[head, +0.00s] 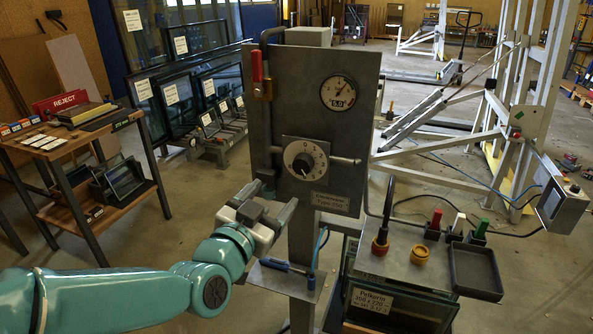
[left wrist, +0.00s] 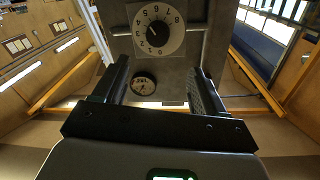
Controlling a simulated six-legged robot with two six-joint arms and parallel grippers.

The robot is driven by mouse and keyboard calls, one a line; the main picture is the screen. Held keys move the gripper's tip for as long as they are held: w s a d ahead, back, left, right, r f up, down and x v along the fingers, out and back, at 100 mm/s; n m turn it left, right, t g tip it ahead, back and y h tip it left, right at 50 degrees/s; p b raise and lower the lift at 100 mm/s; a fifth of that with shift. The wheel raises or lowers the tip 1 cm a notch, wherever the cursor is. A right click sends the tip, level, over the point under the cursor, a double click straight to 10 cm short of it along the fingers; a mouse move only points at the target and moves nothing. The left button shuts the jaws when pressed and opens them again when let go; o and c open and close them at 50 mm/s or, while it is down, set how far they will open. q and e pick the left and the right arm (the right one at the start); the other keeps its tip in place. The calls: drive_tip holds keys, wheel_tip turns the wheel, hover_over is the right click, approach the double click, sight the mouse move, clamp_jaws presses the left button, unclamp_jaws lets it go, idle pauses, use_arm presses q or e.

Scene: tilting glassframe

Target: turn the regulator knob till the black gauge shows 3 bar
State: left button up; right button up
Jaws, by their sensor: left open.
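The regulator knob (head: 303,164) is a black knob on a pale numbered dial, mounted on a grey upright panel. The gauge (head: 338,94) sits above it to the right, round with a light face and a small black readout that looks like 5.0; its needle is too small to read surely. My left gripper (head: 268,197) is open and empty, below and left of the knob and apart from it. In the left wrist view the knob (left wrist: 154,30) shows at the top beyond the open fingers (left wrist: 158,75), and the gauge (left wrist: 144,84) shows small between them.
A red-handled valve (head: 256,66) is at the panel's upper left. Below right, a shelf carries a black tray (head: 474,268) and coloured fittings. A thin rod runs across the panel beside the dial. A table with a red REJECT sign (head: 60,103) stands left.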

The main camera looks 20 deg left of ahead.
sight(301, 167)
use_arm(q)
drive_tip(key=w, duration=0.4)
drive_tip(key=w+d+p, duration=0.1)
drive_tip(key=w, duration=0.7)
drive_tip(key=shift+w+d+p, duration=0.1)
drive_tip(key=shift+d+p, duration=0.2)
drive_tip(key=shift+d, duration=0.05)
drive_tip(key=c, duration=1)
drive_tip(key=shift+f, duration=0.1)
drive_tip(key=shift+c, duration=0.2)
